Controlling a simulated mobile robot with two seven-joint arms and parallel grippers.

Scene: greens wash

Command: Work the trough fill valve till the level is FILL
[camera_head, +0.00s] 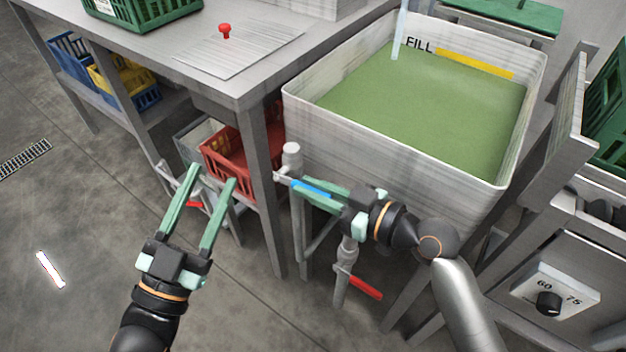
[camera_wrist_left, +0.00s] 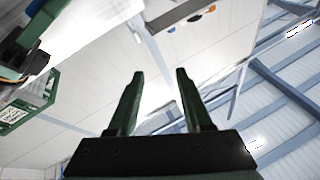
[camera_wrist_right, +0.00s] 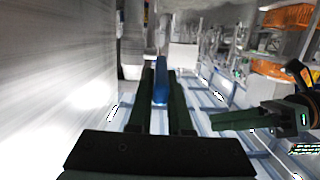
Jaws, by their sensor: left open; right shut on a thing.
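The trough (camera_head: 400,140) is a pale box holding green water, with a FILL label (camera_head: 419,45) and a yellow band (camera_head: 475,62) on its inner back wall. The water surface lies below the yellow band. A thin pale stream (camera_head: 399,30) falls at the back. The blue valve lever (camera_head: 311,188) sits on a pale pipe (camera_head: 291,158) at the trough's front left. My right gripper (camera_head: 318,190) is shut on this lever, which also shows in the right wrist view (camera_wrist_right: 160,85). My left gripper (camera_head: 212,180) is open and empty, left of the valve.
A lower valve with a red handle (camera_head: 365,287) stands under the trough. A red crate (camera_head: 240,165) sits under the grey table (camera_head: 150,50) at left. A dial box (camera_head: 553,298) is at right. The floor at lower left is clear.

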